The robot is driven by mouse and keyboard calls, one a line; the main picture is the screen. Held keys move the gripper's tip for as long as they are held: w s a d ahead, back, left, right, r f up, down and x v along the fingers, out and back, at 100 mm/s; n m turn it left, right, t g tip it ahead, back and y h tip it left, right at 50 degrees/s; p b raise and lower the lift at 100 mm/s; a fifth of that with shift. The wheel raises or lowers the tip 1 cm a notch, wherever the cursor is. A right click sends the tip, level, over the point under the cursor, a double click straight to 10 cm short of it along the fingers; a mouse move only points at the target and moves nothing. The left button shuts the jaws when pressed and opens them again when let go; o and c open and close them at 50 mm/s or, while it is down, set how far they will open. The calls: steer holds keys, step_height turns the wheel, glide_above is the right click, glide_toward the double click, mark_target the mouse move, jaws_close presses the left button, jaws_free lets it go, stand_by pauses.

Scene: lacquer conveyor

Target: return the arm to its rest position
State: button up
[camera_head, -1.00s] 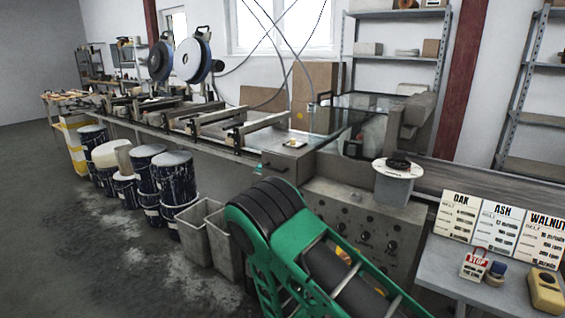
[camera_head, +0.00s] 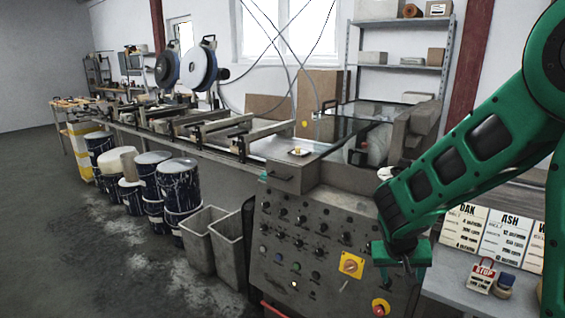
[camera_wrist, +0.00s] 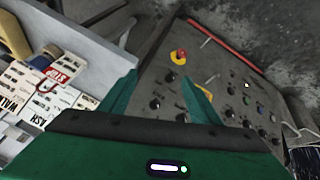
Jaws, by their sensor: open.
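My green arm reaches in from the right in the head view, and my gripper (camera_head: 402,262) hangs in front of the right part of the machine's control panel (camera_head: 270,222). In the wrist view my gripper (camera_wrist: 160,95) has its two green fingers spread apart, with nothing between them but the view of the panel (camera_wrist: 225,78). A red button on a yellow base (camera_wrist: 179,56) shows beyond the fingers. The same red button (camera_head: 381,307) is low on the panel in the head view.
A side table (camera_head: 455,276) with OAK and ASH cards (camera_head: 464,227), a STOP tag (camera_head: 482,275) and a small round jar (camera_head: 504,284) stands right of the panel. Grey bins (camera_head: 203,240) and paint drums (camera_head: 178,185) line the machine's left. The floor at left is clear.

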steer(key=s+a+r+n+t+y, duration=0.1)
steer(key=s+a+r+n+y, duration=0.2)
steer(key=s+r, duration=0.9)
steer(key=s+d+m+g, duration=0.2)
steer(key=s+d+m, duration=0.1)
steer(key=s+d, duration=0.3)
steer(key=s+d+f+m+g+y, duration=0.1)
steer(key=s+d+m+g, duration=0.1)
steer(key=s+d, duration=0.4)
steer(key=s+m, duration=0.1)
steer(key=s, duration=0.3)
steer(key=shift+s+f+g, duration=0.3)
steer(key=shift+s, duration=0.1)
steer(key=shift+w+d, duration=0.1)
steer(key=shift+w, duration=0.05)
steer(key=shift+w+f, duration=0.25)
steer(key=shift+w, duration=0.25)
